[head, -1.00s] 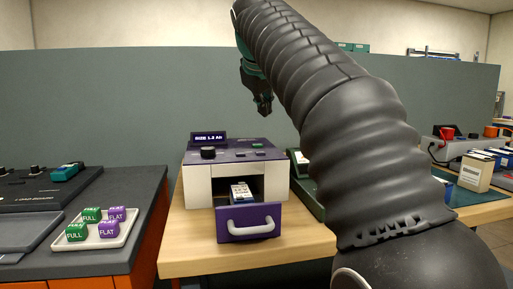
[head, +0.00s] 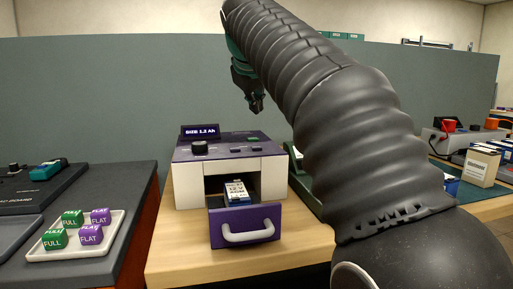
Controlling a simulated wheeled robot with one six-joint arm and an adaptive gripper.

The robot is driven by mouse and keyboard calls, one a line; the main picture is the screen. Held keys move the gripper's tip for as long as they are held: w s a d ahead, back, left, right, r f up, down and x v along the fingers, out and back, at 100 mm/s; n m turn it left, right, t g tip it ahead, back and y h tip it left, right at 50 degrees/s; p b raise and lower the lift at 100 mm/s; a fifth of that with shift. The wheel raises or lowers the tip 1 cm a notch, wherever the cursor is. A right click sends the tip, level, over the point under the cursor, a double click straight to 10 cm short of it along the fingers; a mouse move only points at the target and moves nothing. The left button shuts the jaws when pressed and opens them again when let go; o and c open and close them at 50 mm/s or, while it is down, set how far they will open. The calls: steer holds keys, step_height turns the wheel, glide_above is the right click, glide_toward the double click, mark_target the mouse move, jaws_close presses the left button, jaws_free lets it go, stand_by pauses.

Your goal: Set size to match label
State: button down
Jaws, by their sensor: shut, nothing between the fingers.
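The purple and white battery machine (head: 228,165) stands on the wooden table. Its small display (head: 201,131) reads what looks like "SIZE 1.2 Ah"; the digits are small. A black knob (head: 199,148) and a few small buttons sit on its top panel. Its purple drawer (head: 244,227) with a light grey handle is pulled out. A labelled battery (head: 236,191) lies in the drawer; its label print is too small to read. My gripper (head: 256,108) is shut and empty, pointing down in the air above and behind the machine's top, apart from it.
A white tray (head: 118,222) with green FULL and purple FLAT blocks sits on the dark bench at left. A dark green object (head: 298,168) stands close to the machine's right side, partly hidden by my arm. Boxes (head: 481,167) stand far right.

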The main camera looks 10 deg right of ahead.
steer(key=b, duration=0.4)
glide_above(255, 147)
step_height(255, 147, down, 5)
steer(key=shift+s+r, duration=0.1)
steer(key=shift+f+b, duration=0.45)
steer(key=shift+f, duration=0.4)
steer(key=shift+f, duration=0.1)
stand_by(0.4)
steer(key=shift+f, duration=0.3)
steer(key=shift+f+b, duration=0.4)
stand_by(0.6)
steer(key=shift+r, duration=0.1)
steer(key=shift+r+p, duration=0.75)
steer(key=shift+p, duration=0.15)
